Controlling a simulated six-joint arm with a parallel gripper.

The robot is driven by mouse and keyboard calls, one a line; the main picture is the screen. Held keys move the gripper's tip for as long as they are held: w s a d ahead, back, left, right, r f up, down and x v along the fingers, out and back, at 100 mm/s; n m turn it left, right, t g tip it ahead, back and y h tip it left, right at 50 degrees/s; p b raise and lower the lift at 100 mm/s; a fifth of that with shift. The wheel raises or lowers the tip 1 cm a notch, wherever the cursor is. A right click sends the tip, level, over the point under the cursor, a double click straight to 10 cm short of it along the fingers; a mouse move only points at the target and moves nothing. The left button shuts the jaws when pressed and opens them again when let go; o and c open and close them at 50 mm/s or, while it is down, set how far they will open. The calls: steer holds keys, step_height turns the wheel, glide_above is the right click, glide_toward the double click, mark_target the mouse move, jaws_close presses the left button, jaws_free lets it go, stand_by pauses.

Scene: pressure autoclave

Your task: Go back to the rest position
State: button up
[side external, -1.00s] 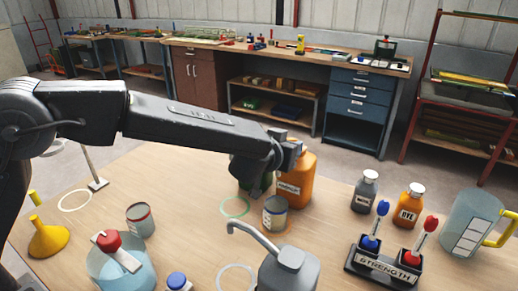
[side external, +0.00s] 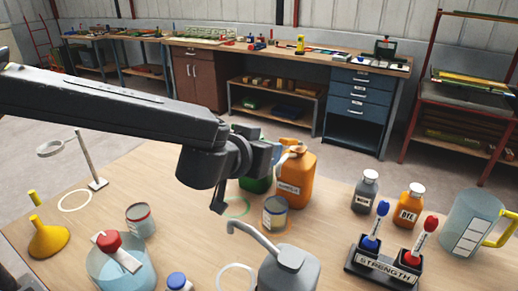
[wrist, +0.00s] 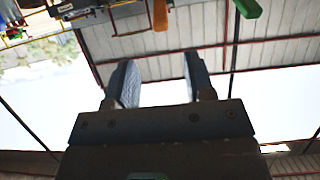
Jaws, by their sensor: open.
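My gripper (side external: 285,152) is raised above the wooden table (side external: 140,178) in the side external view, in front of the orange jug (side external: 294,180) and partly covering it. In the wrist view my gripper (wrist: 160,85) has its two fingers apart, with nothing between them. The wrist camera looks towards the wall and roof beams. A green container (side external: 256,183) stands behind my wrist, mostly hidden.
A yellow funnel (side external: 48,238) is at left. Bottles, a STRENGTH stand (side external: 385,268) and a pitcher (side external: 468,225) are at right.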

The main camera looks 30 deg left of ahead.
steer(key=shift+s+r, duration=0.1)
steer(key=shift+s, duration=0.25)
steer(key=s+a+r+n+g+y, duration=0.15)
steer(key=s+a, duration=0.25)
steer(key=a, duration=0.4)
steer(key=s+a+g+y, duration=0.25)
steer(key=s+a, duration=0.25)
steer(key=a, duration=0.3)
steer(key=s+a+f+g+h, duration=0.2)
steer(key=s, duration=0.6)
steer(key=s+a+f+m+g+h, duration=0.1)
steer(key=s+a+g+h, duration=0.1)
steer(key=s, duration=0.6)
steer(key=shift+f, duration=0.35)
